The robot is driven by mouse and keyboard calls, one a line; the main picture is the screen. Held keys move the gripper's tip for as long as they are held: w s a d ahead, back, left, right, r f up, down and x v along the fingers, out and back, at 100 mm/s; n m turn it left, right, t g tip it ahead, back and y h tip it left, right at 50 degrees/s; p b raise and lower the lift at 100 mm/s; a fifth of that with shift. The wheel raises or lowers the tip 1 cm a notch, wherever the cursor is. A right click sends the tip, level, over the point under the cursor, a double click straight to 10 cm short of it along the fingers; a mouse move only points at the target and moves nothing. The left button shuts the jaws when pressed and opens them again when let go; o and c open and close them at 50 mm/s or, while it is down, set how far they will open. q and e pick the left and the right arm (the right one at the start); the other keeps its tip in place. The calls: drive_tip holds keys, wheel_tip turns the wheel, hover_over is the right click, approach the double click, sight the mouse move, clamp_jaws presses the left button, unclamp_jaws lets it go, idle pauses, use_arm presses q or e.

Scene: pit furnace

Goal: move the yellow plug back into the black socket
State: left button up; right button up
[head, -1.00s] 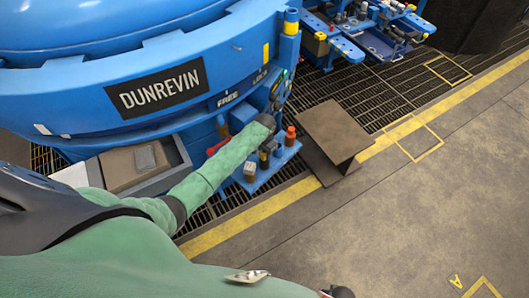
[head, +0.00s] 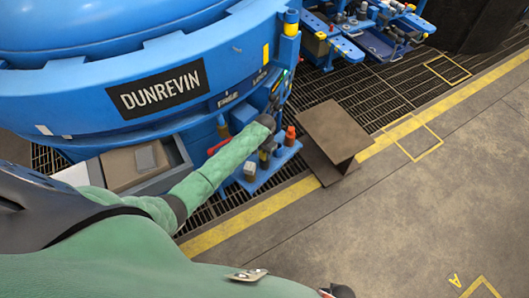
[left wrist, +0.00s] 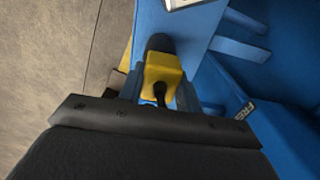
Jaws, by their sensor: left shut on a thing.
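The yellow plug (left wrist: 163,70) sits between the fingers of my left gripper (left wrist: 161,92) in the left wrist view, with a dark cable at its near end. The gripper is shut on it. A black rounded part, seemingly the black socket (left wrist: 160,42), lies just beyond the plug on a blue surface. I cannot tell whether the plug touches it or is inside it. In the head view my left gripper (head: 269,138) is at the blue furnace's side, above a small blue shelf; the plug cannot be made out there.
The blue furnace (head: 222,70) with the DUNREVIN sign fills the upper left. The blue shelf (head: 262,178) holds small items, including a red one (head: 290,135). A brown steel beam (head: 335,130) stands to its right. The floor (head: 400,210) at right is clear.

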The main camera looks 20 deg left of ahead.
use_arm(q)
drive_tip(key=shift+p, duration=0.4)
drive_tip(key=shift+f, duration=0.55)
idle(0.7)
drive_tip(key=o, duration=0.7)
